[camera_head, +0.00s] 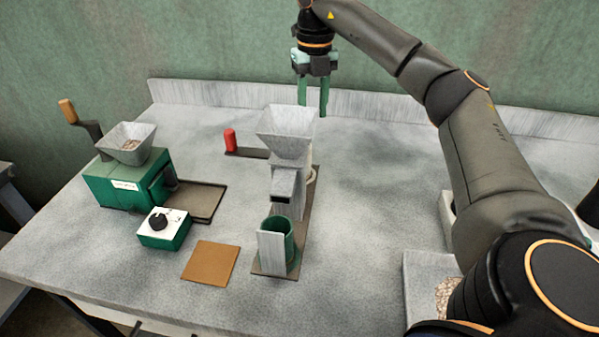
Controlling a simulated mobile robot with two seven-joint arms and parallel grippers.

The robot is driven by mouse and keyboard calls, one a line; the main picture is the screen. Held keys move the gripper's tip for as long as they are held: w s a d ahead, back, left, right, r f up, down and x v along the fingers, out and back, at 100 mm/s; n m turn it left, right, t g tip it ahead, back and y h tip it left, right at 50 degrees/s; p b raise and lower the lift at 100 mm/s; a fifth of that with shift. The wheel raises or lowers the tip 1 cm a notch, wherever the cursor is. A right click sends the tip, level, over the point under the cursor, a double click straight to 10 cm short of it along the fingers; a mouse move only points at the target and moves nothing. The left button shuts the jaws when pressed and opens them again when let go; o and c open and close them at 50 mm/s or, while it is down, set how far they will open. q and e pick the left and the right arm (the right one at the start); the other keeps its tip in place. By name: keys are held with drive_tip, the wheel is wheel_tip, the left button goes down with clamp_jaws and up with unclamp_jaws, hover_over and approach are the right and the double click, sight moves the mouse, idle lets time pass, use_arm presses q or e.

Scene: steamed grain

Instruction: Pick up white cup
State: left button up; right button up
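I cannot make out a white cup for certain. A pale edge (447,215) shows beside my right arm, mostly hidden by it. A green cup (290,232) stands under the spout of that device, partly behind a pale upright plate. My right gripper (313,112) points down near the back edge of the table, behind the grey hopper. Its two green fingers are apart with nothing between them. My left gripper is not in view.
The grey hopper device (287,132) stands mid-table, with a red-handled crank (230,140) at its left. A green mill (120,185), control box (164,229) and brown mat (210,263) are at left. A grey box (425,277) holding grain is at lower right. The table's centre-right is clear.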

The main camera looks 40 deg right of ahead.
sight(310, 155)
drive_tip(key=f, duration=0.9)
drive_tip(key=w+f+b, duration=0.1)
drive_tip(key=f, duration=0.3)
drive_tip(key=shift+d+f, duration=0.25)
drive_tip(key=shift+f, duration=0.15)
clamp_jaws()
drive_tip(key=shift+r, duration=0.1)
idle(0.8)
